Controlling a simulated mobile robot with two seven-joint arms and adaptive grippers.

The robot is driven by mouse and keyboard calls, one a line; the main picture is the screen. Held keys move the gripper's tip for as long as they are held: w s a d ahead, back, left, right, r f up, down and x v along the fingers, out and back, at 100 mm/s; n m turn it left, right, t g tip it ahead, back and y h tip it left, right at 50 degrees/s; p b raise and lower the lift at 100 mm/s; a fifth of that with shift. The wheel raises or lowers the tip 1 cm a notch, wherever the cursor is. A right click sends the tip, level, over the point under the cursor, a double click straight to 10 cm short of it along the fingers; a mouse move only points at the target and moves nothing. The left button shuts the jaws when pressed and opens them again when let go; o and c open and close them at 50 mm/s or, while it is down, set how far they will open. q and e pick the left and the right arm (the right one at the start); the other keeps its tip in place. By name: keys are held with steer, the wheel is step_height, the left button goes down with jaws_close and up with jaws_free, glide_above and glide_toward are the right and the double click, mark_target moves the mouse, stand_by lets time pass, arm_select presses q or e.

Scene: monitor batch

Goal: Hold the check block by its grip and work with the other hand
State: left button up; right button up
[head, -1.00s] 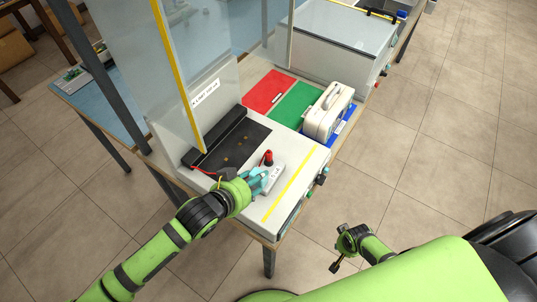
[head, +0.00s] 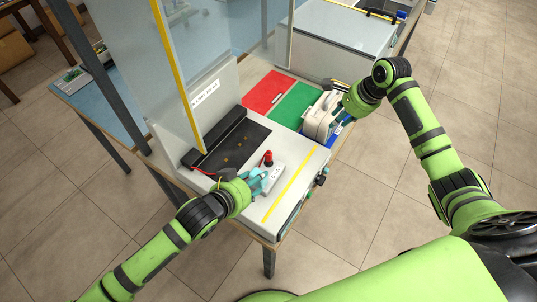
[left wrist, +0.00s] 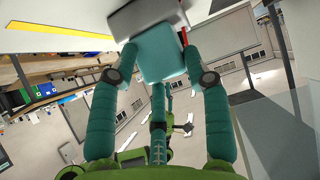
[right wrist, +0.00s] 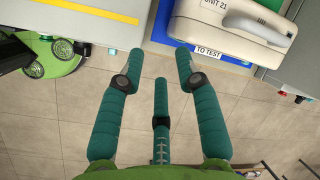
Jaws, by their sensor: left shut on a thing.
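The check block (head: 274,178) is a pale block with a red post on top, on the near part of the white bench unit. My left gripper (head: 258,183) is shut on its teal grip (left wrist: 160,62); the block's grey body (left wrist: 145,18) shows above the grip in the left wrist view. I cannot tell whether the block touches the surface. My right gripper (right wrist: 148,62) is open and empty, close to the cream monitor (right wrist: 235,22) marked "UNIT 21". In the head view the right gripper (head: 340,88) partly covers this monitor (head: 318,122) and its handle.
The monitor stands on a blue mat (right wrist: 195,52) labelled "TO TEST". A green mat (head: 292,103) and a red mat (head: 268,90) lie left of it. A clear upright panel (head: 185,60) with a yellow edge stands beside the black plate (head: 235,148). A lidded box (head: 335,45) stands behind.

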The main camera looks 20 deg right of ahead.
mark_target(272, 161)
steer(key=s+a+r+m+g+y, duration=0.1)
steer(key=s+a+m+y, duration=0.1)
steer(key=a, duration=0.6)
steer(key=s+a+r+m+g+y, duration=0.1)
steer(key=s+a+r, duration=0.1)
steer(key=a, duration=0.7)
steer(key=shift+w+x, duration=0.1)
steer(key=shift+x, duration=2.2)
steer(key=shift+w+x, duration=0.15)
steer(key=shift+x, duration=2.1)
steer(key=shift+d, duration=0.1)
jaws_close()
